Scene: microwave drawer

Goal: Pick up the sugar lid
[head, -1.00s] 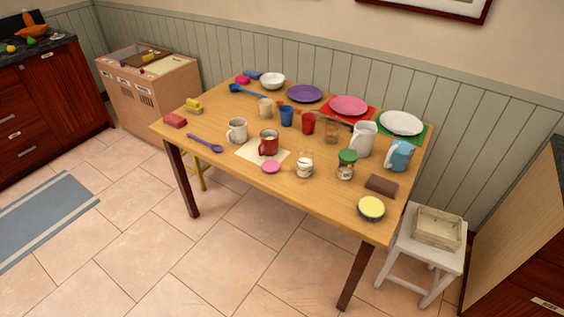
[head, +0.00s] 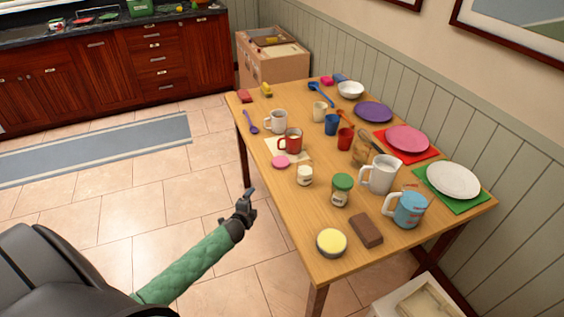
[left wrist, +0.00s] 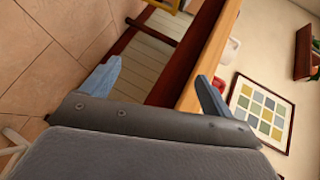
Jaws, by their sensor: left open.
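A small flat pink disc (head: 281,161), which looks like the sugar lid, lies on the wooden table near its front edge, at the corner of a cream mat (head: 301,154). A small white jar (head: 304,176) stands just right of it. My left gripper (head: 249,194) is off the table's front edge, nearer to me than the disc and apart from it. In the left wrist view its two blue-grey fingers (left wrist: 160,88) are spread with nothing between them. The disc cannot be made out in that view. My right gripper is not in view.
A red mug (head: 290,142) stands just behind the disc. A green-lidded jar (head: 341,191), a white pitcher (head: 380,175) and a yellow-topped round container (head: 331,242) stand further right. The table edge (head: 266,190) lies between my left gripper and the disc.

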